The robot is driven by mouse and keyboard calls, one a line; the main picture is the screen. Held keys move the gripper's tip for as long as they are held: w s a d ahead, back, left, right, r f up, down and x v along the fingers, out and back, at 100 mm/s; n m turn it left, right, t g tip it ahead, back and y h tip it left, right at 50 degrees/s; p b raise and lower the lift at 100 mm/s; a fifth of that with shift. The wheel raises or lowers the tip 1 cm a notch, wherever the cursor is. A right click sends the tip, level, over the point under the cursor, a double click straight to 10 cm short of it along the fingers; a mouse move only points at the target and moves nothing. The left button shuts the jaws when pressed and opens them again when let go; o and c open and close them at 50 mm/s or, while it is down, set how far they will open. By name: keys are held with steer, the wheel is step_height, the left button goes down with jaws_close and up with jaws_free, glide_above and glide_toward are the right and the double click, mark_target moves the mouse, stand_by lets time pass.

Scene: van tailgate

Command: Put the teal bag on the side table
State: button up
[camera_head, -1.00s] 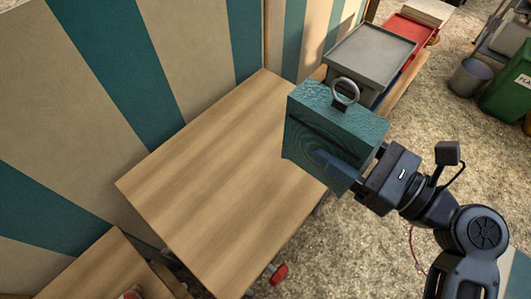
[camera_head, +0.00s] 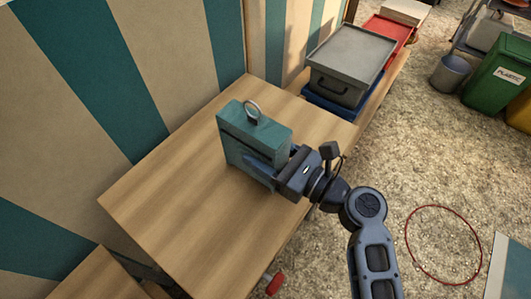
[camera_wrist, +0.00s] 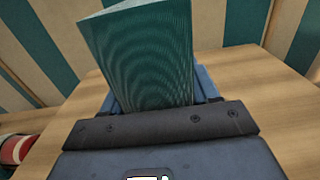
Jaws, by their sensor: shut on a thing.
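The teal bag (camera_head: 243,146) is a box-like shape with a grey ring on its top. It is upright over the middle of the wooden side table (camera_head: 190,235); I cannot tell whether its base touches the wood. My gripper (camera_head: 268,170) is shut on the bag from its right side. In the wrist view, the bag (camera_wrist: 145,60) stands between the blue fingers, and the tabletop (camera_wrist: 240,85) spreads beneath it. The bag's far side is hidden.
A grey lidded bin (camera_head: 350,65) and a red crate (camera_head: 390,32) stand at the back right. A striped wall (camera_head: 180,60) borders the table. A red hoop (camera_head: 445,245) lies on the gravel. The table's front left is clear.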

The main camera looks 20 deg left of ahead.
steer(key=shift+f, duration=0.25)
steer(key=shift+f, duration=0.1)
steer(key=o, duration=1.3)
steer(key=shift+d, duration=0.15)
steer(key=v, duration=1.1)
steer(key=shift+s+d, duration=0.2)
steer(key=shift+d, duration=0.15)
